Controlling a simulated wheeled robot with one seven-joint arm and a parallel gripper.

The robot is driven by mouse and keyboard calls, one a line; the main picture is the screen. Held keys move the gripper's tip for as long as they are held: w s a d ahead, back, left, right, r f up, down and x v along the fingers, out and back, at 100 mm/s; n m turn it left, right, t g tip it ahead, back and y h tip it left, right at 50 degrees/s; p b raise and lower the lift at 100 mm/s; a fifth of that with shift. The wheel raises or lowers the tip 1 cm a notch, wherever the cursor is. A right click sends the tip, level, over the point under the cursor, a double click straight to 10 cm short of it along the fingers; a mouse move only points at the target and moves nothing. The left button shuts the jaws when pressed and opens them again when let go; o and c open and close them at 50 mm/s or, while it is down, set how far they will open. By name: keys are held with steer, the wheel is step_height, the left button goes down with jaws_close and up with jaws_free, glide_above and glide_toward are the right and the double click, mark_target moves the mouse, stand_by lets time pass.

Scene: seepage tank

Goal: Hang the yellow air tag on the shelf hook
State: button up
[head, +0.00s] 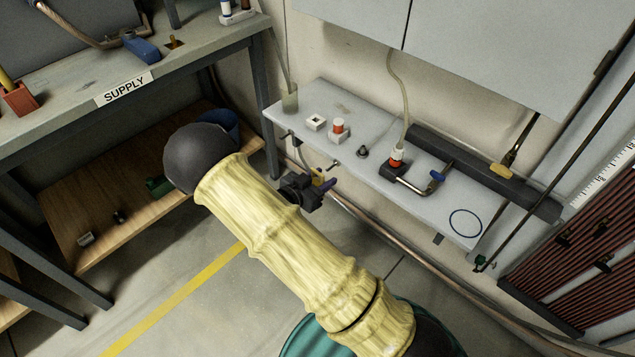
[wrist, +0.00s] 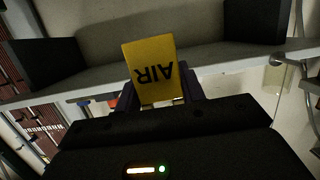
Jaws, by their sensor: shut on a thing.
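The yellow tag (wrist: 152,70) shows in the wrist view between my gripper's fingers, its letters AIR upside down. My gripper (wrist: 158,90) is shut on its lower part. In the head view my gripper (head: 325,185) is just in front of and below the front edge of the grey shelf (head: 362,185), with a bit of the yellow tag showing beside it. A small dark hook (head: 335,164) sticks out from the shelf's front edge, close above my gripper. Another dark fitting (head: 287,134) is on that edge farther left. I cannot tell whether the tag touches a hook.
On the shelf stand a white block with a red top (head: 338,130), a white square holder (head: 316,122), a red-capped fitting with a hose (head: 397,158) and a blue-handled valve (head: 437,176). A copper pipe (head: 385,228) runs below. The supply bench (head: 150,85) is left.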

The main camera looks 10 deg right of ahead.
steer(key=shift+b+x, duration=0.8)
steer(key=shift+x, duration=1.95)
steer(key=o, duration=1.2)
steer(key=shift+s+a+r, duration=0.1)
steer(key=p+v, duration=0.3)
steer(key=v, duration=1.4)
